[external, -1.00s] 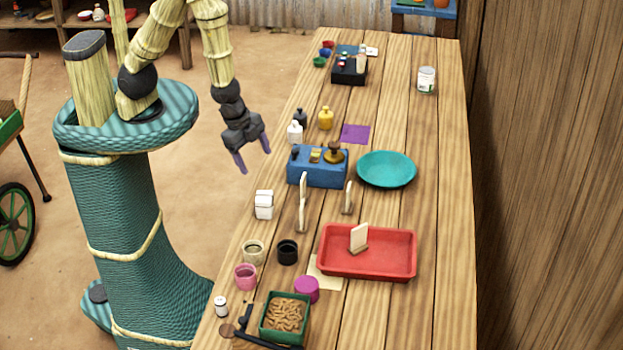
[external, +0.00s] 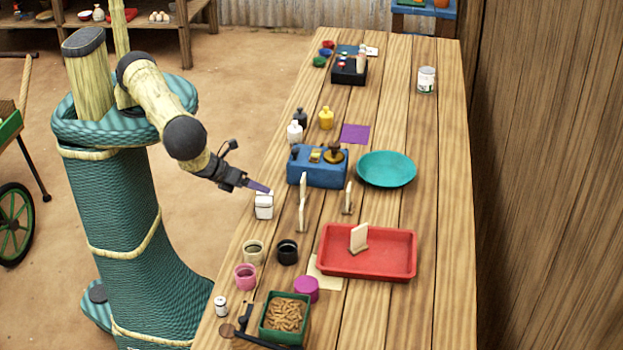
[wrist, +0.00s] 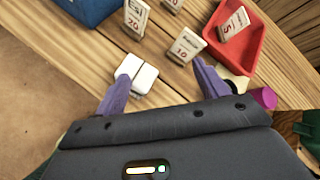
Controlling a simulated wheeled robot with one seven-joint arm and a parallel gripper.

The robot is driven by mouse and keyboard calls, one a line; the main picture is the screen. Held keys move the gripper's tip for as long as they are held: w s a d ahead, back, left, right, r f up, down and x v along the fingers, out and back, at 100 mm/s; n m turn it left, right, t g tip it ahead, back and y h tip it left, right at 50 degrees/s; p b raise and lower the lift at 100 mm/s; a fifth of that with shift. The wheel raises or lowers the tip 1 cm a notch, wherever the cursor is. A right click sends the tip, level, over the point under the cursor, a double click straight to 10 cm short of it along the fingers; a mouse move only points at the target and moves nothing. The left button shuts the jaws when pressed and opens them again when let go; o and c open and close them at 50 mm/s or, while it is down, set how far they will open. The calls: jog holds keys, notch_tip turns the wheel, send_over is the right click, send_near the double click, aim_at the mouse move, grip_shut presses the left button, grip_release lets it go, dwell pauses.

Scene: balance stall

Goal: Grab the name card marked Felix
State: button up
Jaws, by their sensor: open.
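Several pale upright name cards stand on the wooden table; I cannot make out the name Felix on any of them. In the wrist view, one card (wrist: 136,17) shows a 20 beside the blue box, one (wrist: 186,48) shows a 10, and one (wrist: 172,4) is cut off at the top edge. Another card (wrist: 234,22), with a 5, stands in the red tray; it also shows in the external view (external: 359,237). My gripper (external: 262,188) is open and empty, above the table's left edge by the white blocks (external: 264,207), short of the cards.
The blue box (external: 318,170) stands behind the cards and the red tray (external: 385,270) to their right. A teal plate (external: 386,169) lies beyond. Several small jars, including a black one (external: 287,252), and a green bin (external: 266,325) stand nearer the camera.

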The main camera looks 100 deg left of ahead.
jog(key=m+t+h, duration=0.1)
jog(key=m, duration=0.2)
jog(key=m+t+h, duration=0.1)
jog(key=m, duration=0.3)
jog(key=r+m+t+h, duration=0.1)
jog(key=m, duration=0.2)
jog(key=shift+s+d+r+m+t+h+p, duration=0.1)
jog(key=shift+s+d+m+t+h+p, duration=0.2)
jog(key=shift+d+m+t, duration=0.1)
jog(key=shift+w+a, duration=0.1)
jog(key=b, duration=1)
send_near(302, 216)
jog(key=w+a, duration=0.2)
jog(key=a, duration=0.1)
jog(key=b+x, duration=0.3)
jog(key=b, duration=0.1)
jog(key=shift+w, duration=0.2)
jog(key=shift+w+b, duration=0.25)
jog(key=shift+b, duration=0.25)
jog(key=shift+r, duration=0.1)
